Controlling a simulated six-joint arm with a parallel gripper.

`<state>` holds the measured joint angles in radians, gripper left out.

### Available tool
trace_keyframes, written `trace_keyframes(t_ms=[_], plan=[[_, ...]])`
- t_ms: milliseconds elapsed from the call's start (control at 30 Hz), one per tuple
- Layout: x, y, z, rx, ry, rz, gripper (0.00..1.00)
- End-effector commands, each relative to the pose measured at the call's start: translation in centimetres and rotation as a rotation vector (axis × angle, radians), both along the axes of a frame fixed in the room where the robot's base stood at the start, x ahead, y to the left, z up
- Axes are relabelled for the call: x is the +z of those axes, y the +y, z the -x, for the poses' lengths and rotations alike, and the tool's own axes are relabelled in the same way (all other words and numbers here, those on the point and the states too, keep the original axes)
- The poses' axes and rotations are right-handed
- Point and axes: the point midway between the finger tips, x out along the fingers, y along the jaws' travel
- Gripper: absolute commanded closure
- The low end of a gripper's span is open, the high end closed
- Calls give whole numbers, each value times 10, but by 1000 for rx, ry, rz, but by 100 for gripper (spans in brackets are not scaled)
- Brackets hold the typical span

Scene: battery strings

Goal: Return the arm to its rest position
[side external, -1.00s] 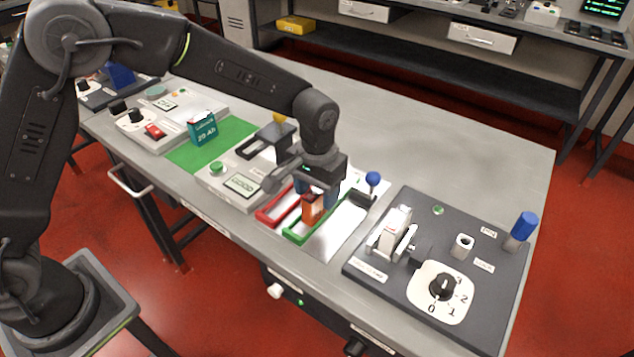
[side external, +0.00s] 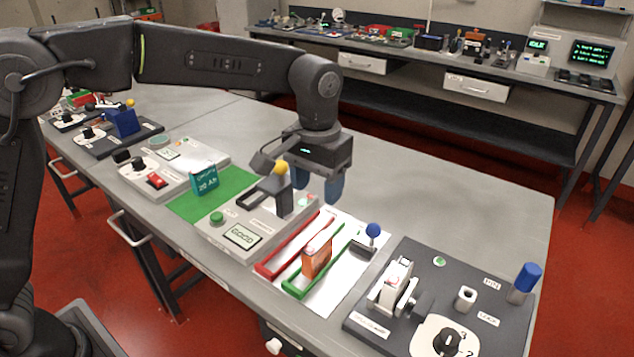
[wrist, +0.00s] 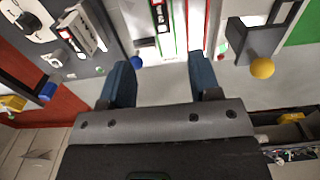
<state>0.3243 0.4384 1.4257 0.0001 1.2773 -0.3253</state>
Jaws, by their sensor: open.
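My gripper (side external: 318,188) hangs open and empty above the bench, behind the green and red rails. Both blue fingers also show apart in the wrist view (wrist: 161,64), with nothing between them. An orange block (side external: 316,259) stands in the green-edged rail (side external: 295,290), clear of my fingers. The red-edged rail (side external: 268,268) lies to its left. My gripper's fingers are near the yellow-knobbed lever (side external: 280,168) in the side view; I cannot tell the exact gap.
A teal battery (side external: 204,181) stands on a green mat (side external: 183,206). A tester display (side external: 242,236) reads GOOD. A blue-knobbed lever (side external: 373,231) and a dark panel (side external: 440,275) with a white clamped block (side external: 395,281) stand to the right. Bare bench (side external: 440,190) lies behind.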

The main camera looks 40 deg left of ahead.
Motion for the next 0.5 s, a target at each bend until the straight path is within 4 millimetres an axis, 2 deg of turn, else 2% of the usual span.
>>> trace_keyframes(t_ms=[167, 267, 367, 500], plan=[[1, 1, 1, 0, -2, 1, 43], [9, 8, 6, 1, -17, 6, 43], [25, 24, 20, 4, -55, 16, 43], [51, 58, 56, 5, -135, 32, 43]])
